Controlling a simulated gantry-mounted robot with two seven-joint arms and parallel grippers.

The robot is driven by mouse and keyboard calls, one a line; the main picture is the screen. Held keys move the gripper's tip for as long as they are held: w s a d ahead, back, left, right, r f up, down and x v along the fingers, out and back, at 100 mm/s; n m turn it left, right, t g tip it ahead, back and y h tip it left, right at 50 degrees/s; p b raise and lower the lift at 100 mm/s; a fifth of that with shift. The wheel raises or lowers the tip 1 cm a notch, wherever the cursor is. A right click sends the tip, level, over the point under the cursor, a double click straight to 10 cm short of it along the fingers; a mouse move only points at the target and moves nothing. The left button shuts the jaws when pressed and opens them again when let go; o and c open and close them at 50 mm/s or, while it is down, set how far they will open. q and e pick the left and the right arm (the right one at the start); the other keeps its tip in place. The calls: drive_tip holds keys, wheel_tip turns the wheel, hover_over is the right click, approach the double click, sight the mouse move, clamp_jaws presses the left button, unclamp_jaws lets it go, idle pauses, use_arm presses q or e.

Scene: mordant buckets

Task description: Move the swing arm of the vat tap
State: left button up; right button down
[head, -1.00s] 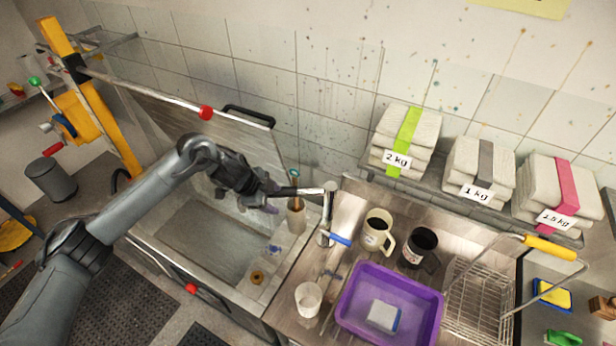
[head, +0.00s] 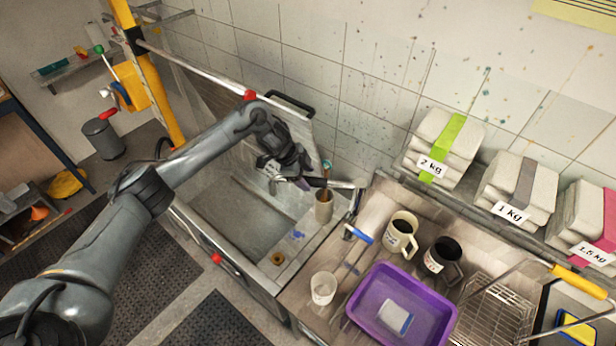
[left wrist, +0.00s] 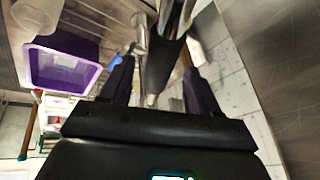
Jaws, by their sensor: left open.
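The vat tap (head: 354,202) stands upright on the ledge between the basin and the steel counter. Its blue lever (head: 358,234) points forward, low on the post. The metal swing arm (head: 342,184) runs left from the top of the post towards the basin. My left gripper (head: 312,183) is at the free end of the swing arm. In the left wrist view the open fingers (left wrist: 156,82) stand on either side of the swing arm (left wrist: 148,78), with gaps visible; contact cannot be told. My right gripper is not in view.
The basin's raised lid (head: 220,105) is behind my arm. Mugs (head: 400,235), a white cup (head: 323,288), a purple tub (head: 425,320) and a wire rack (head: 495,310) crowd the counter. The basin looks empty.

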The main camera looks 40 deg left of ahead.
use_arm(q)
drive_tip(key=shift+x, duration=1)
drive_tip(key=shift+c, duration=0.4)
clamp_jaws()
